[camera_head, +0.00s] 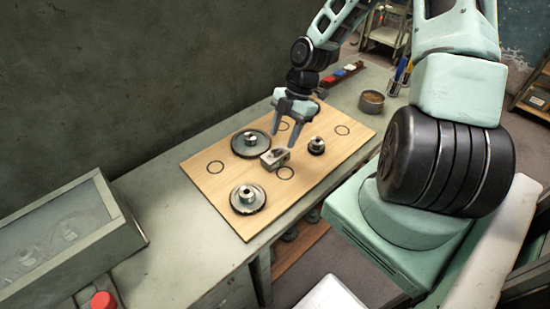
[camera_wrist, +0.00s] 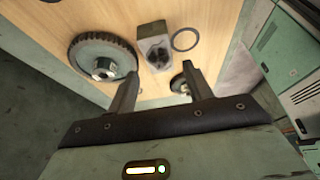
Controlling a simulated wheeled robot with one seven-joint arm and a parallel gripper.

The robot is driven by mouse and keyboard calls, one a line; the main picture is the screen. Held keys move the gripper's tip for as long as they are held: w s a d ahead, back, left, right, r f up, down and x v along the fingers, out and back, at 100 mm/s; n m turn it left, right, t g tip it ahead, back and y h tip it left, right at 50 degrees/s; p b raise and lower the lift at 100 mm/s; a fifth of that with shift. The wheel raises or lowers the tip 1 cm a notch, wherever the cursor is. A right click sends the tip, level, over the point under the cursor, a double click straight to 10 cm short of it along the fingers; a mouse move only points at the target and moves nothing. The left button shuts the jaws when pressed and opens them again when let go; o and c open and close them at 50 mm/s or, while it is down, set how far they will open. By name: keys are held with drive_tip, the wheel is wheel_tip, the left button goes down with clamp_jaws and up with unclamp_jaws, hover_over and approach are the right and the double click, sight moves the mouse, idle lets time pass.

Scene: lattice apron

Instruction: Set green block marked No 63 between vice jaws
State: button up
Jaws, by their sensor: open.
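I cannot make out a green block or a number 63 in either view. A small grey metal block (camera_head: 275,159) with a dark recess on top sits on the wooden board (camera_head: 226,203); I cannot tell whether it is the vice. It also shows near the top of the wrist view (camera_wrist: 153,46). My gripper (camera_head: 284,137) is open over the board, close to the grey block. In the wrist view its two fingers (camera_wrist: 160,76) stand apart with nothing between them.
Large gears (camera_head: 249,143) (camera_head: 247,198) and a smaller gear (camera_head: 316,145) lie on the board around the grey block. A round tin (camera_head: 371,101) and a rack of coloured pieces (camera_head: 341,74) stand behind. A glass-topped case (camera_head: 55,240) and a red button (camera_head: 103,300) are at left.

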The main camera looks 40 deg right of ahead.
sight(275, 154)
drive_tip(key=x, duration=0.7)
drive_tip(key=shift+w+a+f+p, duration=0.15)
drive_tip(key=shift+p, duration=0.15)
drive_tip(key=c, duration=1)
clamp_jaws()
